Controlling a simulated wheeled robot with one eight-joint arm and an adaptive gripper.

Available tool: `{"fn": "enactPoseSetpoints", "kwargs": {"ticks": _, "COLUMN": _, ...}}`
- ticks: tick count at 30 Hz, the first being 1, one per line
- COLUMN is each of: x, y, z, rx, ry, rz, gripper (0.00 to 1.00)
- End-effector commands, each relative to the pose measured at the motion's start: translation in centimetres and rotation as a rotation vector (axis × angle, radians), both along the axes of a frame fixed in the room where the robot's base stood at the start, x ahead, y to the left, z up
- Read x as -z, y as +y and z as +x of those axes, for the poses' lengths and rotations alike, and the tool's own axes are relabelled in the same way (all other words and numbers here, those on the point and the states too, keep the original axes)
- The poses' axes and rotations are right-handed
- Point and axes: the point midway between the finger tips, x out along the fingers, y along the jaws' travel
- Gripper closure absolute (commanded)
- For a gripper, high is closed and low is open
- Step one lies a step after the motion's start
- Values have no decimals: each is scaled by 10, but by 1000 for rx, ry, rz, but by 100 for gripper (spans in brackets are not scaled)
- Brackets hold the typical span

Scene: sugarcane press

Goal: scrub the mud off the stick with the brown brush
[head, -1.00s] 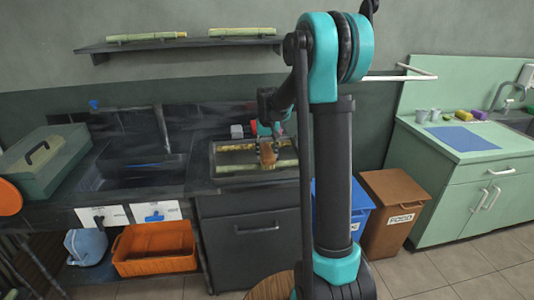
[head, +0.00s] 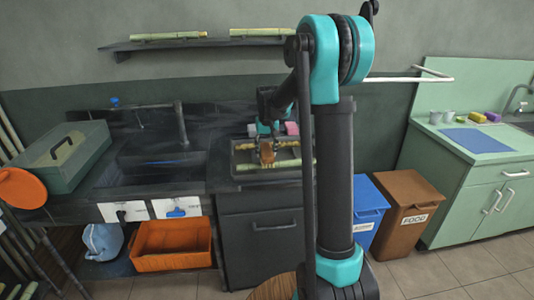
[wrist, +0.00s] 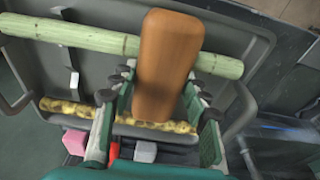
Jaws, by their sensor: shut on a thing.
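My gripper (wrist: 160,88) is shut on the brown brush (wrist: 165,60), a plain rounded block. In the head view the brush (head: 267,152) is over the dark tray (head: 236,166). In the wrist view a yellow stick with brown patches (wrist: 70,108), which looks muddy, lies along one side of the tray, beneath the gripper. The brush partly hides it, and I cannot tell whether they touch. A smooth pale green stick (wrist: 60,32) lies along the tray's other side, partly behind the brush.
A pink block (wrist: 75,141) and a pale grey block (wrist: 145,151) are just outside the tray. A dark sink (head: 150,165) and a green toolbox (head: 68,152) are to the left. Blue (head: 368,212) and brown bins (head: 408,215) stand on the right.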

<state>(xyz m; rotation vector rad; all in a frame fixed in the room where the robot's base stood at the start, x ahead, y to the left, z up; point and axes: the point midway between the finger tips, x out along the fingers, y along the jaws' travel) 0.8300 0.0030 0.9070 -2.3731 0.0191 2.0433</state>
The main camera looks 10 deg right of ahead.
Motion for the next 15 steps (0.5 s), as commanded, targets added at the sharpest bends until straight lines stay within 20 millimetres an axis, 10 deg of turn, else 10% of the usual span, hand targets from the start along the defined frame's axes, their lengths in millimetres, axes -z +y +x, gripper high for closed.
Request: {"fn": "enactPoseSetpoints", "kwargs": {"ticks": 15, "x": -58, "y": -4, "z": 4, "rx": 2, "ry": 0, "rz": -1, "gripper": 81}}
